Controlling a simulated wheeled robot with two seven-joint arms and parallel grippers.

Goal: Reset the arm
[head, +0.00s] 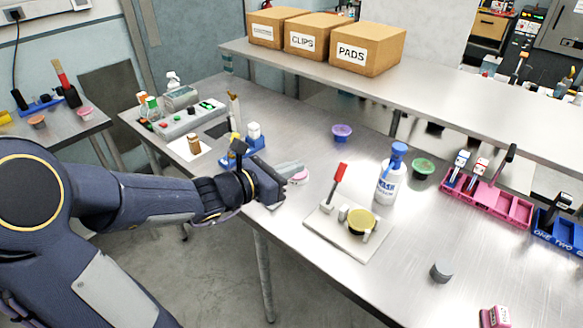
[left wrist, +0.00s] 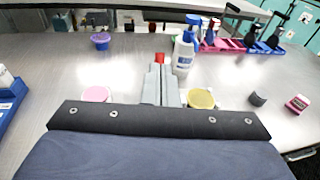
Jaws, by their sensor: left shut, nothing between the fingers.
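My left arm comes in from the left of the head view and reaches over the near edge of the metal table (head: 300,237). My left gripper (head: 298,165) is shut with nothing in it. Its grey fingers are together in the left wrist view (left wrist: 158,68) as well. It is above the table, beside a pink cup (head: 300,177) that it partly hides. A pale board (head: 338,236) with a yellow cup (head: 360,221) and a red-handled tool (head: 336,182) lies to its right. My right gripper is in neither view.
A white wash bottle (head: 388,182) with a blue top stands behind the board. A pink rack (head: 487,198) is at the right. Boxes (head: 367,48) stand on a raised shelf. The near middle of the table is mostly clear.

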